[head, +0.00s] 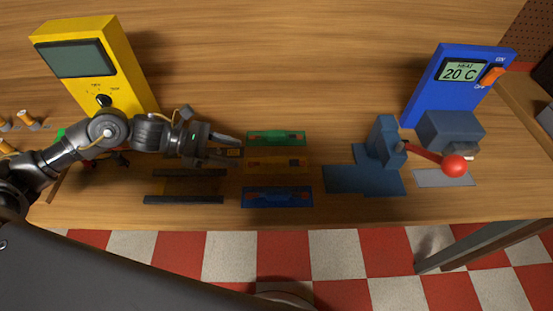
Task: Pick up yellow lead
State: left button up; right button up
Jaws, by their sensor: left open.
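My left gripper (236,147) comes in from the left and is open, its fingers pointing right. The fingertips are just left of a green tray (276,138) and a yellow-orange tray (262,166). The yellow-orange tray holds small orange and dark pieces; one may be the yellow lead, but it is too small to tell. A small orange-brown patch shows by the fingers, partly hidden, and I cannot tell what it is. My right gripper is not in view.
A blue tray (277,198) lies in front. A dark-railed fixture (187,186) is to the left. A yellow meter (93,62) stands behind my arm. On the right are a blue press with a red-knobbed lever (455,166) and a blue heater unit (430,92). The back middle is clear.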

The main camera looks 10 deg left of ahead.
aim_at(266, 160)
pick_arm(q)
jog(key=x, duration=0.2)
jog(key=p+x, duration=0.1)
jog(key=shift+w+d+f, duration=0.1)
jog(key=shift+w+d, duration=0.15)
jog(key=shift+w, duration=0.05)
jog(key=shift+d+f, duration=0.1)
jog(key=shift+d+p, duration=0.25)
jog(key=shift+p, duration=0.05)
jog(key=p+x, duration=0.2)
jog(key=x, duration=0.1)
jog(key=shift+w+d+f, duration=0.15)
jog(key=shift+d+f, duration=0.05)
jog(key=shift+f, duration=0.1)
jog(key=shift+d+f+p, duration=0.3)
jog(key=shift+d, duration=0.15)
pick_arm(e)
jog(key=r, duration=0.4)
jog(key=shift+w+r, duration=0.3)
pick_arm(q)
jog(key=shift+f, duration=0.1)
jog(key=c, duration=0.4)
grip_shut()
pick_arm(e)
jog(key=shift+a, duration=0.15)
